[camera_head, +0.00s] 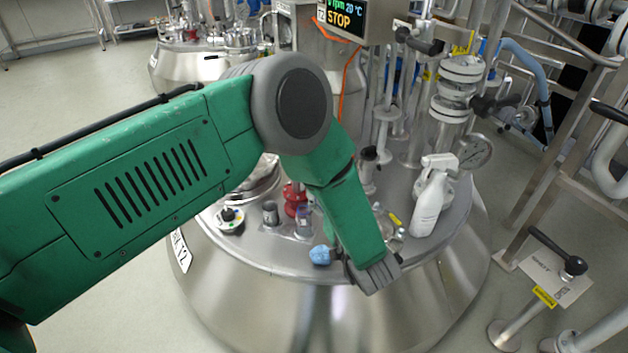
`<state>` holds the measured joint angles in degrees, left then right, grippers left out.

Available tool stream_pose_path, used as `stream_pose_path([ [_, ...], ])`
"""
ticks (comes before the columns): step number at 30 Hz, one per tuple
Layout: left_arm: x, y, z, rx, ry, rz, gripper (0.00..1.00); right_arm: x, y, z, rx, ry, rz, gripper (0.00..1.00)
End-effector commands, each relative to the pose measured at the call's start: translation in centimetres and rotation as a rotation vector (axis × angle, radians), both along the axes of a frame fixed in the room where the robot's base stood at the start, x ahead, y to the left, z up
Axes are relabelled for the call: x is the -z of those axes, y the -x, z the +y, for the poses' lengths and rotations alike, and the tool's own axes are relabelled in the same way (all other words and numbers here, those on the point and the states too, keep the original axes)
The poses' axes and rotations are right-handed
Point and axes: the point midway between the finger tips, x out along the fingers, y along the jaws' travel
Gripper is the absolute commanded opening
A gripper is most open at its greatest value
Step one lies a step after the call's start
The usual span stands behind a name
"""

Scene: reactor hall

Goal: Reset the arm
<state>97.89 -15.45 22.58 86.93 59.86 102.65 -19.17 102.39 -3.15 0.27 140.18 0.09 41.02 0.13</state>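My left arm (150,185) is green and comes in from the left. It bends at a dark grey joint (303,103) and points down over the front of a steel reactor vessel (330,318). My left gripper (375,278) shows as a grey ribbed end at the vessel's front rim. Whether its fingers are open or shut does not show, nor whether it touches the rim. A blue object (321,255) lies just left of it on the lid. My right arm and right gripper are not in view.
A white spray bottle (429,203) stands on the lid, right of my gripper. A pressure gauge (474,152) and pipework rise behind it. A black-handled valve (571,264) stands at lower right. A display reading STOP (343,18) hangs at the top. Floor at left is clear.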

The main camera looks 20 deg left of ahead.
Motion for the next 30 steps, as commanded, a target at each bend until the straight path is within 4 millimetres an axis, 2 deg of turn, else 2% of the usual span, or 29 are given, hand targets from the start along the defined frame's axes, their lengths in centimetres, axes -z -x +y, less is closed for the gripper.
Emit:
stream_pose_path([
  [5,0.1,0.7,-0.6,-0.002,0.000,0.001,0.34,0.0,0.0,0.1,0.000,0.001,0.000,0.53],
  [19,0.1,0.7,-0.6,0.008,0.000,0.007,0.34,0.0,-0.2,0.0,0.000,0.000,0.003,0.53],
  [24,1.6,1.1,0.8,0.189,0.041,0.136,0.34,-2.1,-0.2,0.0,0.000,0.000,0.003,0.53],
  [26,3.1,2.4,1.6,0.306,0.081,0.253,0.34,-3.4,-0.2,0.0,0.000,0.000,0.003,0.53],
  [27,4.2,4.0,2.4,0.384,0.116,0.353,0.34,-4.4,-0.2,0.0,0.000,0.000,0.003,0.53],
  [29,6.0,7.7,3.6,0.489,0.181,0.534,0.34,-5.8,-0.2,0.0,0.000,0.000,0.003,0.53],
  [30,6.9,10.6,4.3,0.542,0.226,0.654,0.34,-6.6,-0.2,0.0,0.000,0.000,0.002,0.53],
])
